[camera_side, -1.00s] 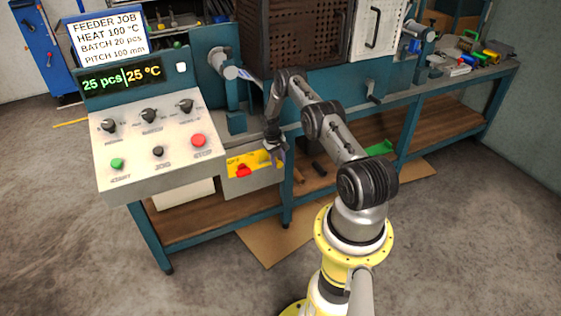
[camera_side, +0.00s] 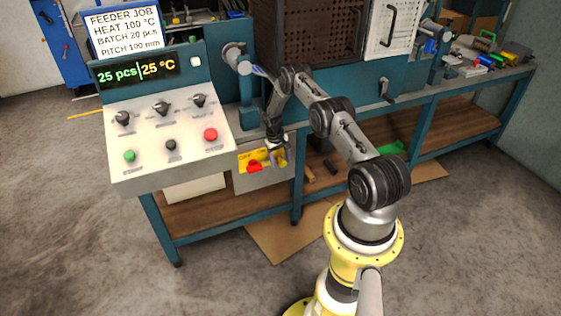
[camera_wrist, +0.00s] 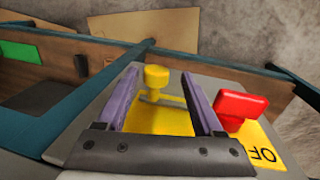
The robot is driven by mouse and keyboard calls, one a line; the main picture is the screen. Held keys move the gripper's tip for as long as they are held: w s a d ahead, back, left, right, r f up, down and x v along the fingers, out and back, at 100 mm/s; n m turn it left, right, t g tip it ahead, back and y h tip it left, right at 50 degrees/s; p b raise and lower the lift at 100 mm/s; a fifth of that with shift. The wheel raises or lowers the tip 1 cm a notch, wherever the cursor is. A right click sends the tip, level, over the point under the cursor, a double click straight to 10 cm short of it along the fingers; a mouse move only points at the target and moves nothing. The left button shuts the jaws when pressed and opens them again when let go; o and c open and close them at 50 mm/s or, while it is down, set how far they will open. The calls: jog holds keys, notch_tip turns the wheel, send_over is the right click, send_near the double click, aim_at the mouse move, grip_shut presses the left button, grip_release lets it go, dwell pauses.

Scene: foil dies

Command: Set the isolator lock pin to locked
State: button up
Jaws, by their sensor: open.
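The isolator box (camera_side: 262,182) has a yellow plate and a red switch handle (camera_side: 254,166) below the console. The wrist view shows the red handle (camera_wrist: 240,106) right of my fingers, by lettering that reads "OF" at the frame edge. A yellow pin with a round knob (camera_wrist: 157,77), apparently the lock pin, stands on the yellow plate (camera_wrist: 160,120). My gripper (camera_wrist: 160,92) is open, with one purple finger on each side of the pin and visible gaps. In the side view my gripper (camera_side: 277,158) is at the box's right part; the pin cannot be made out there.
The console (camera_side: 165,140) with knobs and buttons is left of the box. A teal bench leg (camera_side: 297,190) stands close on the right. A wooden shelf (camera_side: 210,210) runs below. A perforated dark cabinet (camera_side: 305,35) is above and behind my arm.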

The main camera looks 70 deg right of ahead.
notch_tip(320, 180, up, 14)
jog(key=w+a, duration=0.1)
jog(key=shift+w+a+f, duration=0.2)
jog(key=shift+a+f, duration=0.05)
jog(key=shift+a, duration=0.1)
